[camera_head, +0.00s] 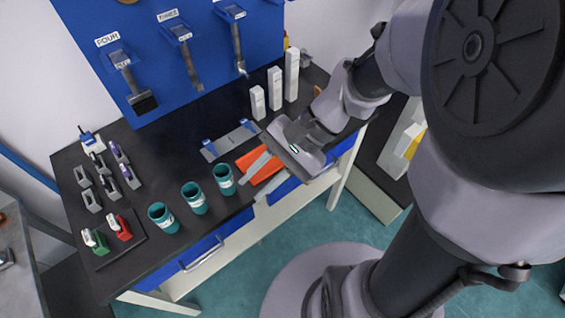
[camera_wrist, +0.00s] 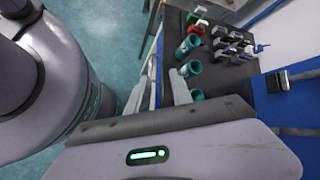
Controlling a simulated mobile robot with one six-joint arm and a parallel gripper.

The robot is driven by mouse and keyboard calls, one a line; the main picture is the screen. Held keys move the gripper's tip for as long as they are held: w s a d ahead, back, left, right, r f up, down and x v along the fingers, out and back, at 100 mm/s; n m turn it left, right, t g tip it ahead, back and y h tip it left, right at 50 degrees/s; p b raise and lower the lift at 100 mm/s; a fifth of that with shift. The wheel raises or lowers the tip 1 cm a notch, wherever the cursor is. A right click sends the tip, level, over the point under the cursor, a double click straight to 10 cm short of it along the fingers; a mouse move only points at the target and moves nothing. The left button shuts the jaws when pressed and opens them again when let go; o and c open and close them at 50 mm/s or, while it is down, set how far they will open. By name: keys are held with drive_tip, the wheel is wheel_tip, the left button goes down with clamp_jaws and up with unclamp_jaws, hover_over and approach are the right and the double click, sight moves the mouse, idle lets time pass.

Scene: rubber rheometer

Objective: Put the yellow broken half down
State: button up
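My gripper (camera_head: 258,176) is over the front right edge of the black table (camera_head: 130,265), above an orange-red flat piece (camera_head: 247,158). Its two pale fingers are apart; they also show in the wrist view (camera_wrist: 157,88), with a gap and nothing seen between them. I cannot make out a yellow broken half in either view. A small yellow patch (camera_head: 416,142) shows by a white object at the right, partly hidden by my arm; I cannot tell what it is.
Three teal cups (camera_head: 194,198) stand along the table's front edge, left of my gripper. White blocks (camera_head: 274,88) stand at the back right. Several small holders (camera_head: 92,200) and red and green pieces (camera_head: 119,228) are at the left. A blue tool board (camera_head: 150,60) rises behind.

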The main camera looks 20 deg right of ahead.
drive_tip(key=s+d+r+n+t+h+b, duration=0.2)
drive_tip(key=s+d+r+n+t+h, duration=0.1)
drive_tip(key=s+r+n+t+h, duration=0.1)
drive_tip(key=r+n+t+h, duration=0.1)
drive_tip(key=r+t+h, duration=0.1)
drive_tip(key=shift+d+n+h, duration=0.2)
drive_tip(key=shift+n+h, duration=0.2)
